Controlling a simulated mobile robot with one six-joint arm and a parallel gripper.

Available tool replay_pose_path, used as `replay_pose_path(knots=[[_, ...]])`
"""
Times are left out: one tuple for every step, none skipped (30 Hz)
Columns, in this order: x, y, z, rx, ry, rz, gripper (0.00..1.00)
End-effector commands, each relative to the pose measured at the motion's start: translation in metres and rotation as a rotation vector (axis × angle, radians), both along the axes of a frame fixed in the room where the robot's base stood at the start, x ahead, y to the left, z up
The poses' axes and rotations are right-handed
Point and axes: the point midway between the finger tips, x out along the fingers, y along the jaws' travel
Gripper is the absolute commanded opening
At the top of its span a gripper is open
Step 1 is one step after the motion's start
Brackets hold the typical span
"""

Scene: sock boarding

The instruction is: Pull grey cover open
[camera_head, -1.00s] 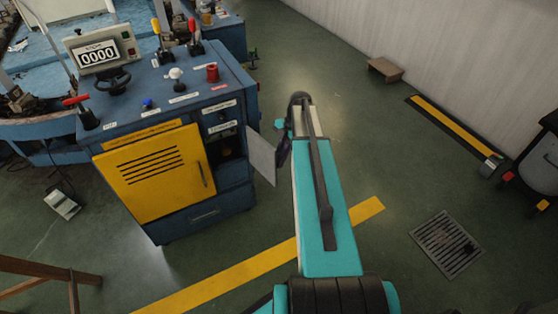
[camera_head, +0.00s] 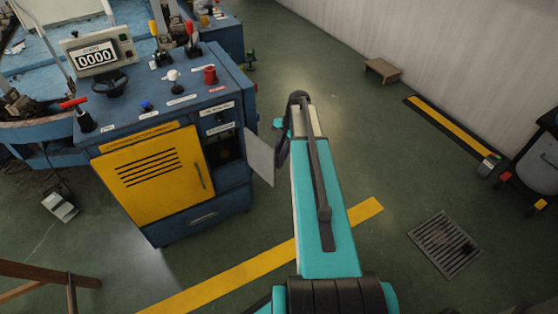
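The grey cover (camera_head: 260,158) is a thin flat panel at the right side of the blue machine cabinet (camera_head: 234,174). It stands swung out from the front, and a dark recess (camera_head: 227,149) with small parts shows beside it. My teal arm reaches forward from the bottom of the view. My gripper (camera_head: 281,148) is mostly hidden behind the arm's far end; only dark and teal parts show, just right of the cover's outer edge. I cannot tell whether it touches the cover or whether its fingers are open.
A yellow vented door (camera_head: 155,175) is closed on the cabinet's front. Levers, knobs and a counter (camera_head: 97,55) reading 0000 are on top. A small wooden stool (camera_head: 382,70) stands by the wall. A floor grate (camera_head: 443,244) lies at right.

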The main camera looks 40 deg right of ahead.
Motion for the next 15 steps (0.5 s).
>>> replay_pose_path(knots=[[0.001, -0.002, 0.005, -0.001, -0.001, 0.0, 0.17], [0.001, -0.003, 0.007, -0.001, -0.001, 0.0, 0.17], [0.001, -0.005, 0.011, -0.001, -0.002, -0.001, 0.17], [0.001, -0.007, 0.015, -0.001, -0.002, -0.001, 0.17], [0.001, -0.008, 0.019, -0.002, -0.002, -0.001, 0.17], [0.001, -0.01, 0.024, -0.001, -0.002, -0.001, 0.17], [0.001, -0.012, 0.028, -0.002, -0.002, -0.001, 0.17], [0.002, -0.014, 0.032, -0.002, -0.002, -0.002, 0.17], [0.002, -0.017, 0.038, -0.002, -0.002, -0.002, 0.17], [0.002, -0.019, 0.043, -0.002, -0.002, -0.002, 0.17], [0.002, -0.02, 0.047, -0.002, -0.002, -0.002, 0.17], [0.002, -0.023, 0.053, -0.002, -0.002, -0.002, 0.17], [0.003, -0.025, 0.057, -0.002, -0.002, -0.002, 0.17], [0.002, -0.027, 0.062, -0.002, -0.002, -0.002, 0.17], [0.002, -0.029, 0.068, -0.002, -0.002, -0.002, 0.17]])
